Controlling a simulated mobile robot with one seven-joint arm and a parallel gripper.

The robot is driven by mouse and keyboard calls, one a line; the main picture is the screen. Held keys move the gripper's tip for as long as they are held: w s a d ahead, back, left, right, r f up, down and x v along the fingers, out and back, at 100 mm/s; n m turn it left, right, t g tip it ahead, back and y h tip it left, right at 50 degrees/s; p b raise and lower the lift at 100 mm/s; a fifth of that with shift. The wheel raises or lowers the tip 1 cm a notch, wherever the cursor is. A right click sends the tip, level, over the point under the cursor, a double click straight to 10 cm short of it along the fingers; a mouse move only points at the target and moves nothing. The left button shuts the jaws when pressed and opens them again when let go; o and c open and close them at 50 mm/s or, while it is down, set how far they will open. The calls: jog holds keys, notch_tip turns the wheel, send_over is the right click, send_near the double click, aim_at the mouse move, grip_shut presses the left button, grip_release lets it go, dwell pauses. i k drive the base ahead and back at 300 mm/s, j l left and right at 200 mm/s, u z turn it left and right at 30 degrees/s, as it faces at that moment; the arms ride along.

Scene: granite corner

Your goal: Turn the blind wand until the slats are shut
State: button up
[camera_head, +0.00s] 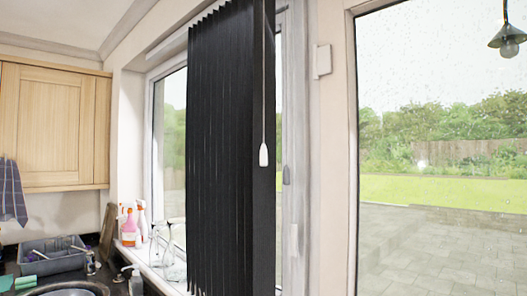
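The blind wand (263,100) is a thin pale rod or cord hanging straight down in front of the blind. It ends in a white handle (263,156). The blind's slats (222,150) are black, vertical and set close side by side, with thin lighter lines between some of them. They cover the middle and right of the window, and its left part shows bare glass. I cannot tell the exact angle of the slats. My gripper is not in view, and nothing is seen touching the wand.
Spray bottles (129,225) and clear glassware (163,245) stand on the sill at the left. A grey dish rack (52,257) sits on the counter below a wooden cupboard (50,125). A large glass pane (440,200) at the right looks onto a patio. A lamp (508,40) hangs there.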

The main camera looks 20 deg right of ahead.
aim_at(293, 228)
jog(key=i+j+z, duration=0.15)
jog(key=i+z, duration=0.25)
jog(key=i+j+z, duration=0.15)
jog(key=z, duration=0.25)
